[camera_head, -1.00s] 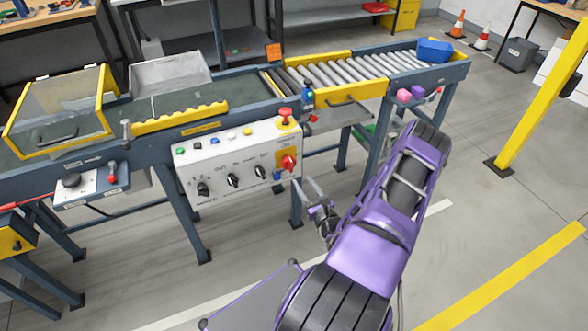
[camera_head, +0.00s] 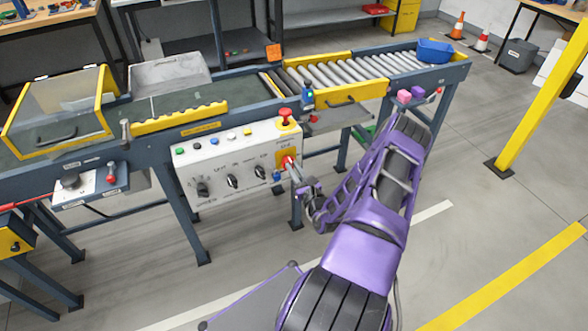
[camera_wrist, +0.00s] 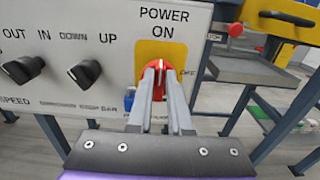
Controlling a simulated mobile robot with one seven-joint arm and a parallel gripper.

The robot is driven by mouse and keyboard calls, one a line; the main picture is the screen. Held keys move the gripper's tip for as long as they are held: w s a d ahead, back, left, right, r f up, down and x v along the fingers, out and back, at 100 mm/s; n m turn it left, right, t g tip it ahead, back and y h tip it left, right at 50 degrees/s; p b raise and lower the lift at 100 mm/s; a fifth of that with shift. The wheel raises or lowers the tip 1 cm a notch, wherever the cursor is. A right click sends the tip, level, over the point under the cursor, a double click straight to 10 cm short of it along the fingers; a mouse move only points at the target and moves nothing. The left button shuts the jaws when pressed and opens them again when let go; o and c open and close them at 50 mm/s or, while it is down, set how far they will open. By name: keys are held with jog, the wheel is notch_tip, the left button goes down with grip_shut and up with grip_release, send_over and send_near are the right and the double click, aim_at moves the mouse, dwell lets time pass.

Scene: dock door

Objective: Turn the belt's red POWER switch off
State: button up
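The red POWER switch (camera_wrist: 161,80) is a rotary knob on a yellow plate (camera_wrist: 146,52) at the right of the white control panel. Its handle looks about upright, beneath the word ON; OFF is printed to the right, partly covered. My gripper (camera_wrist: 161,72) reaches the panel with one finger on each side of the red handle, and the fingers look closed on it. The fingers hide much of the knob. In the head view, my gripper (camera_head: 291,166) is at the panel's right end, and only a little red shows there.
A red mushroom button (camera_head: 285,114) stands on a yellow base just above the switch. Black knobs (camera_wrist: 84,72) lie to the left on the panel. A blue item (camera_wrist: 129,98) is close at lower left.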

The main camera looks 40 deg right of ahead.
grip_shut()
jog(key=shift+m, duration=0.3)
jog(key=m, duration=0.5)
jog(key=f+m, duration=0.1)
jog(key=m, duration=0.5)
jog(key=d+m, duration=0.1)
jog(key=m, duration=0.5)
jog(key=shift+s+f+b, duration=0.2)
jog(key=shift+b, duration=0.15)
dwell(0.3)
jog(key=o, duration=0.5)
grip_release()
jog(key=shift+d, duration=0.1)
jog(key=shift+o, duration=0.2)
